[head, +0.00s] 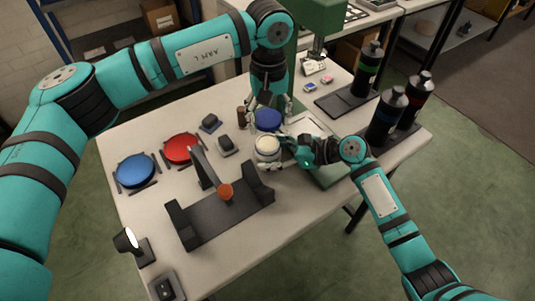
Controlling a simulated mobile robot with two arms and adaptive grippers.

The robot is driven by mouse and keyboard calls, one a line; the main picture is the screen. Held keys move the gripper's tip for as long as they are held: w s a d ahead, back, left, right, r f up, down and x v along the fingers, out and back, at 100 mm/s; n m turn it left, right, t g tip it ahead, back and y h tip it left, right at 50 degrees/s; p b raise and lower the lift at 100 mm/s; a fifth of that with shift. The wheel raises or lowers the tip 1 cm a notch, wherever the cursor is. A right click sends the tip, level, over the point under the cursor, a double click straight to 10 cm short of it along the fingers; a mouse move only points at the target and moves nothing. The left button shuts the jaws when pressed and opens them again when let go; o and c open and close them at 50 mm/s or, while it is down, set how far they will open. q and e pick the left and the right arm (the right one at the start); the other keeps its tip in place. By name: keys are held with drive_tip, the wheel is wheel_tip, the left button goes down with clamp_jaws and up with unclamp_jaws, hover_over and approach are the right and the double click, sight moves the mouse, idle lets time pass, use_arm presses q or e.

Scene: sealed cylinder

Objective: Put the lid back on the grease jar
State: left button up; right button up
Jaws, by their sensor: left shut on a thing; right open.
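The grease jar (267,146) stands open on the table, with pale grease showing at its top. My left gripper (269,110) points down just behind the jar and is shut on the blue lid (268,121). The lid is apart from the jar's mouth in the picture; its exact height over the table is hard to tell. My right gripper (278,150) comes in from the right with its fingers open at the jar's side. Whether a finger touches the jar cannot be told.
Left of the jar are a red disc (181,148), a blue disc (135,171) and small dark blocks. A dark cradle (232,212) stands in front. Dark bottles (386,115) stand at the right, a green machine (320,18) at the back. The table's (140,210) front left has bare patches.

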drive_tip(key=shift+w+a+f, duration=0.15)
drive_tip(key=shift+a, duration=0.3)
drive_tip(key=c, duration=1.3)
use_arm(q)
hover_over(268, 147)
drive_tip(key=shift+f, duration=2.5)
use_arm(e)
drive_tip(key=shift+c, duration=0.2)
